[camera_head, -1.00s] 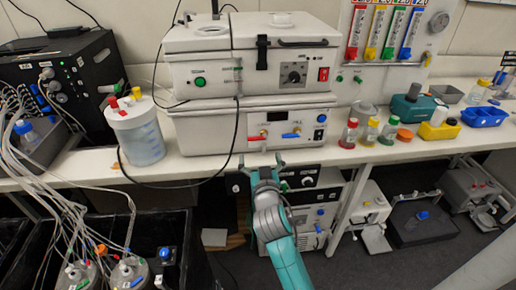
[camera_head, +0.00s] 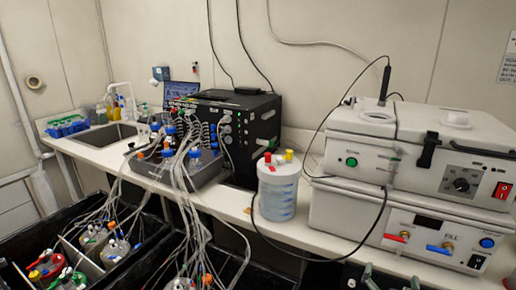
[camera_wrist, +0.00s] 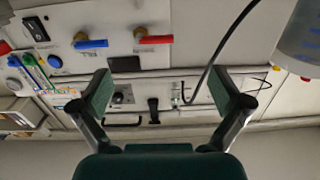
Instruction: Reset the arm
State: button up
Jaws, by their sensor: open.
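My gripper (camera_wrist: 162,92) is open and empty in the wrist view, its two green-padded fingers wide apart. Its fingertips just show at the bottom edge of the head view (camera_head: 385,281), in front of the bench; the rest of my arm is out of frame. The wrist view looks upside down toward the white stacked shaker unit, whose lower front panel (camera_wrist: 95,22) carries blue and red levers. The same white unit (camera_head: 408,170) stands at the right of the head view. No contact between my gripper and anything is visible.
A white jar with red and yellow caps (camera_head: 277,190) stands on the bench left of the unit. A black cable hangs in front of the unit. A black controller box (camera_head: 240,130), tubing and a dark tub with vessels (camera_head: 70,262) fill the left. A sink (camera_head: 105,135) lies beyond.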

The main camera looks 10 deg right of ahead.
jog(key=s+a+f+n+y, duration=0.55)
jog(key=s+a+f, duration=0.7)
jog(key=s, duration=0.45)
jog(key=s+a+r+y, duration=0.1)
jog(key=s+a+y, duration=0.1)
jog(key=s, duration=0.9)
jog(key=s+a+r+n+y, duration=0.1)
jog(key=s+a, duration=0.4)
jog(key=s, duration=0.6)
jog(key=shift+s+r+y, duration=0.2)
jog(key=shift+r+y, duration=0.1)
jog(key=shift+y, duration=0.35)
